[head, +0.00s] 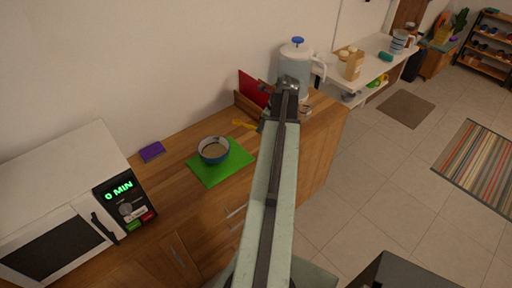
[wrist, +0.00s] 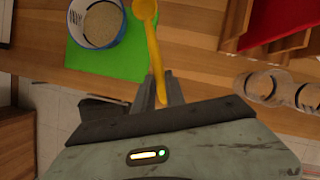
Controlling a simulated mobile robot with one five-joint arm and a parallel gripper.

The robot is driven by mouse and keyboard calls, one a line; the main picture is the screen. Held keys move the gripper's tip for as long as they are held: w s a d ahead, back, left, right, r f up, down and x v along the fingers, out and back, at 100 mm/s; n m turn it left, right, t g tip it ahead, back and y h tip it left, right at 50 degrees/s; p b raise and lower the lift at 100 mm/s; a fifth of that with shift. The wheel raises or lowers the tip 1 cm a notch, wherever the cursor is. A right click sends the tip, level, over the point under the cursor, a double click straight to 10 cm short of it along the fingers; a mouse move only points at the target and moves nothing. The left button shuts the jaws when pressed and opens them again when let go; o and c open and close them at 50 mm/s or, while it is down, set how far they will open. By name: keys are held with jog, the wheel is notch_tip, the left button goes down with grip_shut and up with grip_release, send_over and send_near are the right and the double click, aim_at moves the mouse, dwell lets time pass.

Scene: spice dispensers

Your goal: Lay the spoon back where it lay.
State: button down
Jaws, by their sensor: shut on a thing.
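My gripper (wrist: 158,94) is shut on the end of the yellow spoon's handle in the wrist view. The spoon (wrist: 153,45) points away from my gripper, with its bowl (wrist: 145,9) at the top edge of the picture. In the head view the spoon (head: 243,124) shows just left of my arm, over the wooden counter (head: 180,173), right of the green board. My arm hides the gripping point there. I cannot tell whether the spoon touches the counter.
A blue-rimmed bowl (head: 214,150) with pale contents stands on the green board (head: 208,178). A red panel (head: 254,88) in a wooden holder and a large dispenser (head: 297,62) stand behind. Clear glass jars (wrist: 264,86) are right of my gripper. A microwave (head: 60,205) stands left.

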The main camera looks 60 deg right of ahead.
jog(key=d+f+b, duration=0.1)
jog(key=f+b, duration=0.2)
jog(key=f, duration=0.1)
jog(key=d+f+b, duration=0.1)
jog(key=f+b, duration=0.3)
jog(key=d+f+b, duration=0.2)
jog(key=f+b, duration=0.2)
jog(key=shift+s+f, duration=0.2)
jog(key=shift+f, duration=0.05)
jog(key=shift+r, duration=0.2)
jog(key=c, duration=1.8)
grip_release()
jog(key=shift+f, duration=0.2)
jog(key=o, duration=0.4)
jog(key=shift+r, duration=0.15)
